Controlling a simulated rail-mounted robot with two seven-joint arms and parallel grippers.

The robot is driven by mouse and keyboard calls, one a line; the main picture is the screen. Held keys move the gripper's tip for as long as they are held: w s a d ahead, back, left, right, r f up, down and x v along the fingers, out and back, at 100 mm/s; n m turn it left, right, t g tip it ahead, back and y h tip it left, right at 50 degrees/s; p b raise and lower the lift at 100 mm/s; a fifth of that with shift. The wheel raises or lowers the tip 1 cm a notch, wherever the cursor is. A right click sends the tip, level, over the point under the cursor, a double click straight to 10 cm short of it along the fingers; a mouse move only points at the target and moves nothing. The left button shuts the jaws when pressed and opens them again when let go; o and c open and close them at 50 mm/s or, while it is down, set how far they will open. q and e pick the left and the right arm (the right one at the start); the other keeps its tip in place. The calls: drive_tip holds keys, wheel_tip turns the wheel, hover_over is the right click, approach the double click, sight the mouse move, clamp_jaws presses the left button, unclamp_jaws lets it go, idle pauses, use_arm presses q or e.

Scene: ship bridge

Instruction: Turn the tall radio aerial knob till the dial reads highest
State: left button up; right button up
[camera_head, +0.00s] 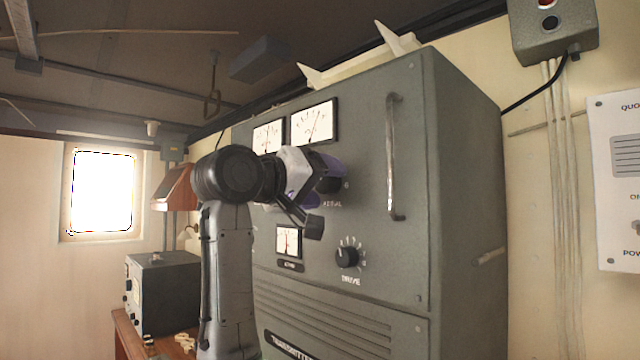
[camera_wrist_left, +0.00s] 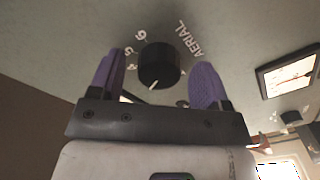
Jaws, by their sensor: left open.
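The tall grey radio cabinet (camera_head: 385,270) fills the middle of the head view. Its black aerial knob (camera_head: 328,184) is partly hidden by my left gripper (camera_head: 318,172). In the left wrist view the knob (camera_wrist_left: 159,64) with its white pointer line sits between the two purple fingers of my left gripper (camera_wrist_left: 157,82). The fingers stand apart, with a gap visible on each side of the knob. Two white dials, the left one (camera_head: 268,137) and the right one (camera_head: 313,122), are above, and a smaller dial (camera_head: 288,241) is below. Their needles are too small to read surely. My right gripper is not in view.
The drive knob (camera_head: 346,257) is on the cabinet below the aerial knob. A vertical handle (camera_head: 393,157) sticks out to the right. A smaller grey box (camera_head: 163,293) stands on a wooden desk at the lower left. A control box (camera_head: 553,28) hangs on the wall.

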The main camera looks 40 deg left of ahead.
use_arm(q)
drive_tip(key=s+a+b, duration=0.1)
drive_tip(key=s+b, duration=0.5)
drive_tip(key=s, duration=0.7)
drive_tip(key=shift+s+a, duration=0.3)
drive_tip(key=shift+s, duration=0.1)
